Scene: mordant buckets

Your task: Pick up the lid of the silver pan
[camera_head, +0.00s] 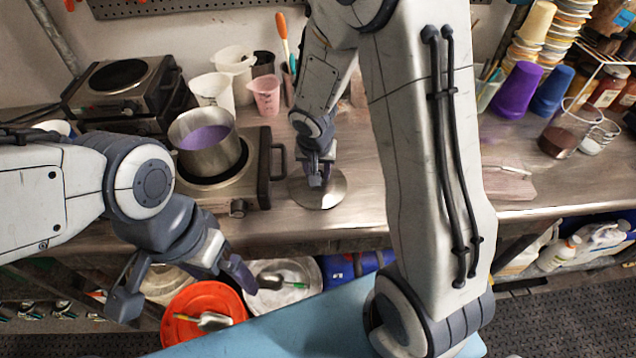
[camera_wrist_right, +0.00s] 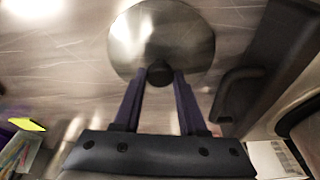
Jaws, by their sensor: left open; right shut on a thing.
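The round silver lid (camera_head: 332,192) is on or just above the metal counter, right of the hot plate; I cannot tell if it touches. My right gripper (camera_head: 318,183) is shut on its dark knob. In the right wrist view the lid (camera_wrist_right: 180,30) lies beyond the fingers, and the right gripper (camera_wrist_right: 160,76) has the knob between its fingertips. The silver pan (camera_head: 214,160) stands uncovered on the hot plate with purple liquid inside. My left gripper (camera_head: 184,289) is open and empty, in front of the counter above the buckets.
The hot plate (camera_head: 238,188) with its dark handle is close left of the lid. White and pink jugs (camera_head: 265,97) stand behind. Purple and blue cups (camera_head: 518,90) are at the right. An orange bucket (camera_head: 205,290) is below the counter. Bare counter lies right of the lid.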

